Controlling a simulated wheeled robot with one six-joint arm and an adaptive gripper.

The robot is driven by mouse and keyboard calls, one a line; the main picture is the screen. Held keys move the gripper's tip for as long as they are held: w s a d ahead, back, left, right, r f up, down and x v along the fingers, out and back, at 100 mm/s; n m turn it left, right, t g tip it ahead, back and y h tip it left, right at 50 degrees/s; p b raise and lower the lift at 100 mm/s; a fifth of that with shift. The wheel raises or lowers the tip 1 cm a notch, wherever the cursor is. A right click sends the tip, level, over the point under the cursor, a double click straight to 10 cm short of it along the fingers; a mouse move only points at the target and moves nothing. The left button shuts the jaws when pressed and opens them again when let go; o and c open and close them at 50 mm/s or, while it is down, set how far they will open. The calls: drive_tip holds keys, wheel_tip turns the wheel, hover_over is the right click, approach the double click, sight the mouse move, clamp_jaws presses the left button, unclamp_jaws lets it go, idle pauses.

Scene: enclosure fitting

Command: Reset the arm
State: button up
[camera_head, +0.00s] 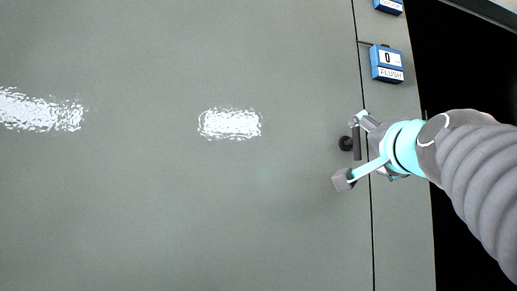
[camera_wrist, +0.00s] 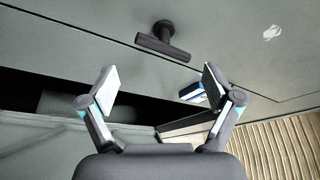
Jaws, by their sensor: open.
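My gripper (camera_head: 350,150) is at the right of the head view, in front of the grey enclosure panel (camera_head: 150,210) near its right seam. In the wrist view my gripper (camera_wrist: 158,88) has its two fingers spread wide apart with nothing between them. A dark T-shaped handle (camera_wrist: 163,42) stands out from the panel beyond the fingertips in the wrist view. In the head view the handle (camera_head: 346,143) shows as a dark knob beside the fingers, partly hidden. Contact between fingers and handle cannot be told in the head view; in the wrist view they look apart.
A blue box marked "0" and "FLUSH" (camera_head: 387,64) is mounted right of the seam, above my gripper. Another blue box (camera_head: 389,5) is cut off at the top edge. A corrugated tan surface (camera_wrist: 285,145) lies at the lower right of the wrist view. The panel's left side is clear.

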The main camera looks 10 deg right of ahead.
idle(0.3)
wheel_tip(320, 180, down, 27)
drive_tip(key=w+a+n+g+y, duration=0.1)
drive_tip(key=a+n+g+y, duration=0.1)
drive_tip(key=n+g, duration=0.55)
drive_tip(key=s+a+f+n+g, duration=0.2)
drive_tip(key=s+f, duration=0.3)
drive_tip(key=f, duration=0.4)
drive_tip(key=s+a+f+n+g, duration=0.2)
drive_tip(key=s+f, duration=0.3)
drive_tip(key=f, duration=0.4)
drive_tip(key=s+a+f+n+g, duration=0.2)
drive_tip(key=s+f, duration=0.3)
drive_tip(key=f, duration=0.5)
drive_tip(key=shift+a+g+y, duration=0.4)
drive_tip(key=shift+a+g, duration=0.15)
drive_tip(key=shift+a, duration=0.05)
drive_tip(key=shift+s, duration=0.1)
